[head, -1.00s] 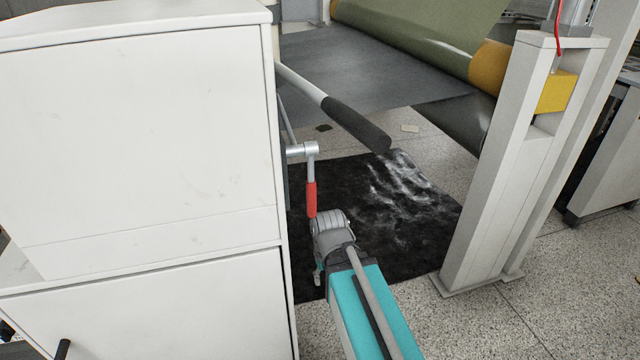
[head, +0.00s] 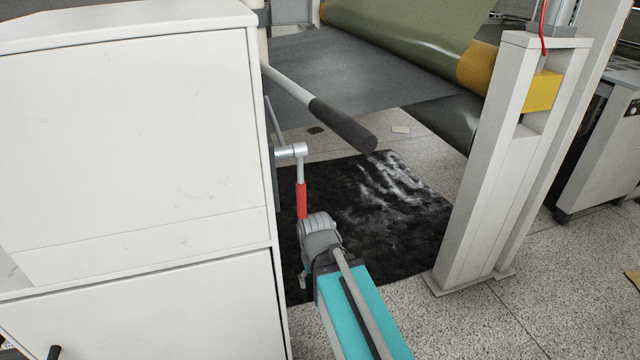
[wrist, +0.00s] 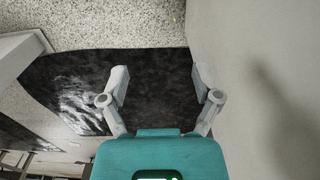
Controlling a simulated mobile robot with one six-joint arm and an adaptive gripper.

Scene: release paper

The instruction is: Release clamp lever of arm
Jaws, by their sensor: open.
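A short lever with a red grip (head: 302,201) hangs down from a silver pivot beside the white cabinet in the head view. Above it, a longer lever with a black grip (head: 343,125) slants out to the right. I cannot tell from the pictures which one is the clamp lever. My gripper is open and empty in the wrist view (wrist: 160,84), with its two fingers apart. In the head view my wrist overlaps the lower end of the red grip and hides most of the fingers. Neither lever shows in the wrist view.
The white cabinet (head: 130,140) stands close on the left; a pale panel (wrist: 265,90) fills the wrist view's right side. A black mat (head: 400,215) lies on the speckled floor. A white post (head: 487,170) stands to the right, near a green roll (head: 410,35).

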